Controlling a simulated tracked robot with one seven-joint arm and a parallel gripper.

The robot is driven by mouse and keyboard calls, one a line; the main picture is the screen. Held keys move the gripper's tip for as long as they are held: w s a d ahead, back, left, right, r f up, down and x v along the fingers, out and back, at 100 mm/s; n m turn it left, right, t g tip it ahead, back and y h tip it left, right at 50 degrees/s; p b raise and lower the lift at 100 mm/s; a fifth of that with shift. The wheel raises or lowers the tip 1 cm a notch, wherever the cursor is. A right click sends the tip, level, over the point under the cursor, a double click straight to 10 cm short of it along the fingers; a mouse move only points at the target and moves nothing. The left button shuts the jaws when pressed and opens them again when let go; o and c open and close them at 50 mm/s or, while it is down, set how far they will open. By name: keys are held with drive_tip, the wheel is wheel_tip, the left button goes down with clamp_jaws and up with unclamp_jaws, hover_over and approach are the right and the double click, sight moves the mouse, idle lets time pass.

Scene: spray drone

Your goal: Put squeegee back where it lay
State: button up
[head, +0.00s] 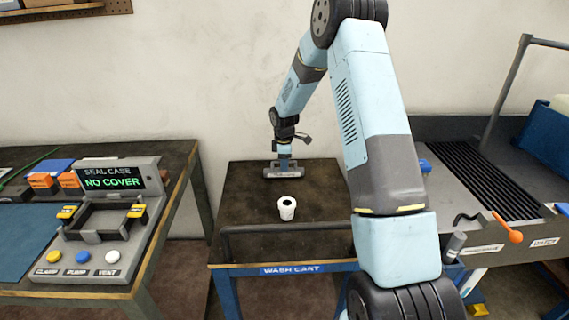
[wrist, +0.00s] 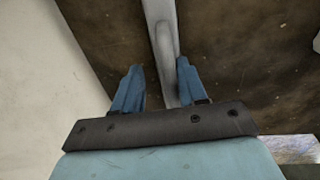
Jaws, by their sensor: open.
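The squeegee appears as a grey bar (head: 283,174) on or just above the back part of the wash cart top (head: 240,190). In the wrist view a long pale grey piece of it (wrist: 164,40) runs between the two blue fingers. My gripper (head: 284,164) is at the squeegee, above the cart. In the wrist view my gripper (wrist: 158,83) is open, with one finger on each side of the grey piece and gaps visible. Whether the squeegee fully touches the cart top is hard to tell.
A white roll (head: 287,208) stands on the cart in front of the squeegee. A dark rail (head: 290,228) runs along the cart's front edge. The seal case station (head: 110,220) is on the left bench, and a grooved tray (head: 480,180) is at the right. The wall is close behind.

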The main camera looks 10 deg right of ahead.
wheel_tip(320, 180, up, 12)
drive_tip(key=s, duration=0.2)
drive_tip(key=s+r+m+t, duration=0.2)
drive_tip(key=s+r+m, duration=0.5)
drive_tip(key=s+r, duration=1.15)
drive_tip(key=s+r+m+t, duration=0.2)
drive_tip(key=s+m, duration=0.6)
drive_tip(key=s, duration=1.6)
drive_tip(key=shift+s+d+r+m, duration=0.3)
drive_tip(key=shift+r+m, duration=0.1)
drive_tip(key=shift+r, duration=0.75)
